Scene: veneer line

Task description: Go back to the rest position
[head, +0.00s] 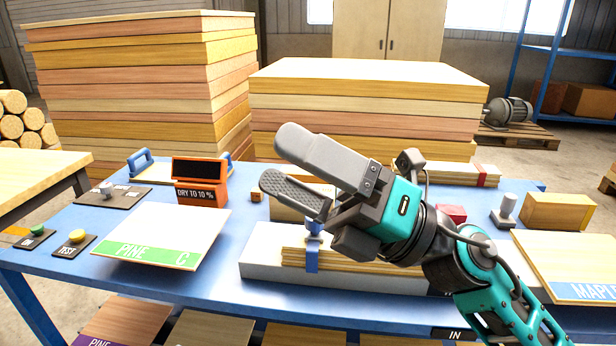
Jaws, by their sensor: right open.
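My right gripper (286,168) is raised over the middle of the blue table (225,270). Its two grey fingers point to the left and are apart, with nothing between them. Its teal and black arm comes in from the lower right. Behind and below it lies a stack of thin veneer sheets (370,270) with a blue strap or clamp (312,256) on a pale base. The gripper hides part of this stack and what stands behind it. My left gripper is not in view.
A white board labelled PINE C (165,237) lies on the table's left. An orange DRY TO 10 % display (201,182) stands behind it. Green (37,230) and yellow (76,236) buttons are at far left. A MAPLE-like labelled board (575,262) lies at right. Tall wood stacks (140,85) stand behind.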

